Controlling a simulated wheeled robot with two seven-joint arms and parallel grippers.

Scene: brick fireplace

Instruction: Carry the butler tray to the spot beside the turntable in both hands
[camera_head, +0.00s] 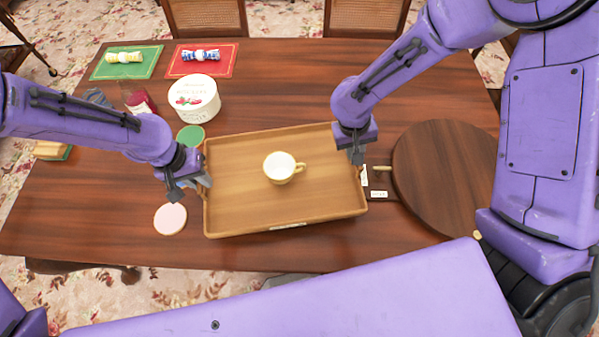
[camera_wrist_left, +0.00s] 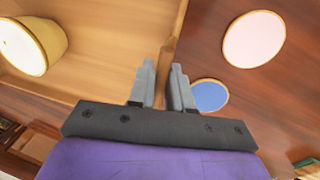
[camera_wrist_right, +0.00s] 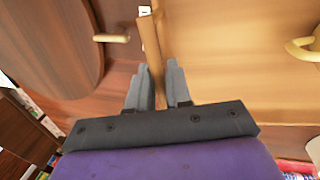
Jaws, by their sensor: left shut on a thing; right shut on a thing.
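The wooden butler tray (camera_head: 240,213) lies level at the middle of the table, with a white and yellow cup (camera_head: 280,168) standing on it. My left gripper (camera_head: 201,184) is shut on the tray's left side; the left wrist view shows its fingers (camera_wrist_left: 162,88) on both sides of the tray wall. My right gripper (camera_head: 357,156) is shut on the tray's right side; its fingers (camera_wrist_right: 160,88) straddle that wall in the right wrist view. The turntable (camera_head: 445,170), a round dark wooden disc, is right of the tray. I cannot tell whether the tray touches the table.
A round white box (camera_head: 193,98), a green disc (camera_head: 191,136) and a pink disc (camera_head: 170,218) are near the tray's left side. Green (camera_head: 127,62) and red (camera_head: 202,60) mats lie at the back left. Small labels (camera_head: 378,194) lie between tray and turntable. The back middle table is clear.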

